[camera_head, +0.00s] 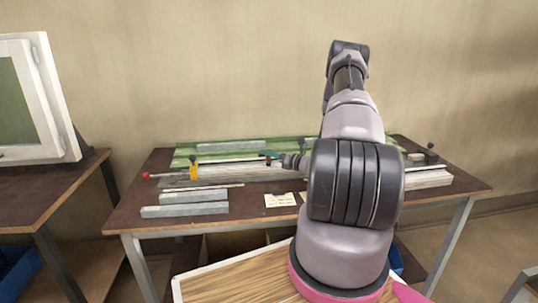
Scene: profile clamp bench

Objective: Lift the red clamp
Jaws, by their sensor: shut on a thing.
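My gripper (292,160) is at the middle of the bench, low over the rails, small in view and partly hidden by my own arm. It is shut on the red clamp, of which only a small dark red part (268,162) seems to show just left of the fingers. The rest of the clamp is hidden, and I cannot tell whether it is clear of the bench. A teal part (270,154) sits right beside it.
A yellow clamp (193,170) and a red knob on a rod (148,176) are at the bench's left. Grey profile bars (185,211) lie in front, near a white card (281,200). A black-knobbed fixture (430,156) stands right. A white-framed panel (69,110) is left.

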